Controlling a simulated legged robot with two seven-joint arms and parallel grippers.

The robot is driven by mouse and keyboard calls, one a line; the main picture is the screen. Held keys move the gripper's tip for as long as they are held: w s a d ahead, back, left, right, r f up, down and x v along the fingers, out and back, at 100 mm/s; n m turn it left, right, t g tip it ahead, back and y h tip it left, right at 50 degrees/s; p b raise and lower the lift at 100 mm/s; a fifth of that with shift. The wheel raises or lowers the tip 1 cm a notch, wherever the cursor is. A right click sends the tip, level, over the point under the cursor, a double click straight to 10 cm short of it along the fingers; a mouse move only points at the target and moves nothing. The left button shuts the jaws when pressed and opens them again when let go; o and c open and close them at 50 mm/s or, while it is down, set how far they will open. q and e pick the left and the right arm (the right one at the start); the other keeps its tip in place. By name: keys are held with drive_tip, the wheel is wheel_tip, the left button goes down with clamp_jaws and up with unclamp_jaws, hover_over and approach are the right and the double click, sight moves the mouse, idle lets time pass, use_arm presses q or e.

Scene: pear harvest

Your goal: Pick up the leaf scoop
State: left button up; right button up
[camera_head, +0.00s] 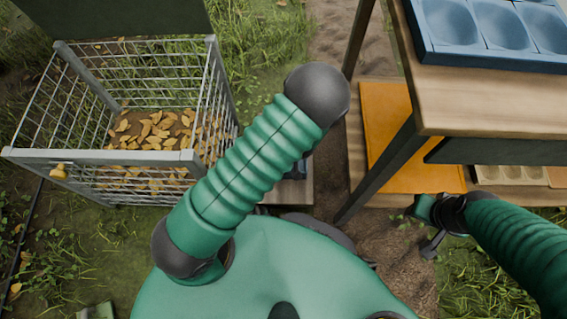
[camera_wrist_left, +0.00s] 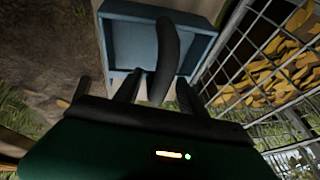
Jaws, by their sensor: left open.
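The leaf scoop shows in the left wrist view as a blue, box-like pan (camera_wrist_left: 133,48) with a dark curved handle (camera_wrist_left: 167,50). My left gripper (camera_wrist_left: 156,84) is open, with its dark fingers on either side of the handle's near end. I cannot tell whether they touch it. In the head view my left forearm hides this gripper and most of the scoop; a small dark blue bit shows beside the arm. My right gripper (camera_head: 428,226) is at the right, near the table leg and away from the scoop; its jaw state is unclear.
A wire basket (camera_head: 180,157) holding yellow leaves stands at the left, close to the scoop in the wrist view. A wooden table (camera_head: 480,100) with a blue tray (camera_head: 432,45) stands at the right, an orange panel (camera_head: 385,140) below it. Grass and bare soil lie around.

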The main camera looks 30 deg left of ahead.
use_arm(q)
drive_tip(key=shift+w+a+f, duration=0.1)
drive_tip(key=shift+w+f, duration=0.05)
drive_tip(key=shift+f, duration=0.05)
clamp_jaws()
idle(1.3)
